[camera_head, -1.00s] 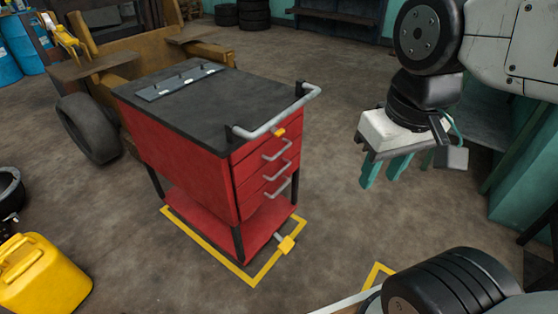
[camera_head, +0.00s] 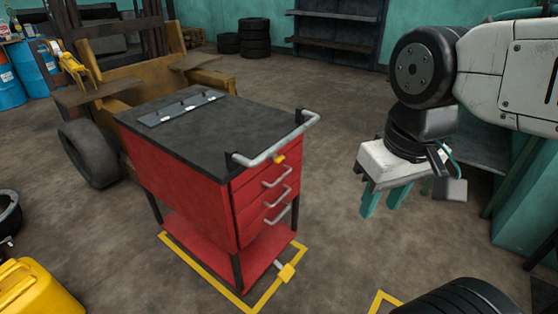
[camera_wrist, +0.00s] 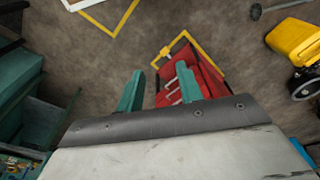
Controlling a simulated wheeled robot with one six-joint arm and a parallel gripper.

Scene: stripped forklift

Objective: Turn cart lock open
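The red tool cart (camera_head: 185,180) with a dark grey top stands in the middle of the head view. A bent metal push handle (camera_head: 275,143) runs along its right edge. A small yellow-orange latch (camera_head: 279,159) sits by the top drawer under the handle. A yellow pedal (camera_head: 286,272) on a short metal stem sticks out at the cart's foot. My gripper (camera_head: 383,205), with teal fingers, hangs right of the cart, apart from it. The fingers are spread and empty. In the wrist view, the cart (camera_wrist: 192,75) shows partly behind the fingers, with the yellow pedal (camera_wrist: 164,50) beyond.
A yellow floor outline (camera_head: 195,268) surrounds the cart's foot. A forklift frame with a wheel (camera_head: 88,153) stands close behind the cart at left. A yellow canister (camera_head: 35,290) is at lower left. Open floor lies between cart and gripper. Teal structures stand at right.

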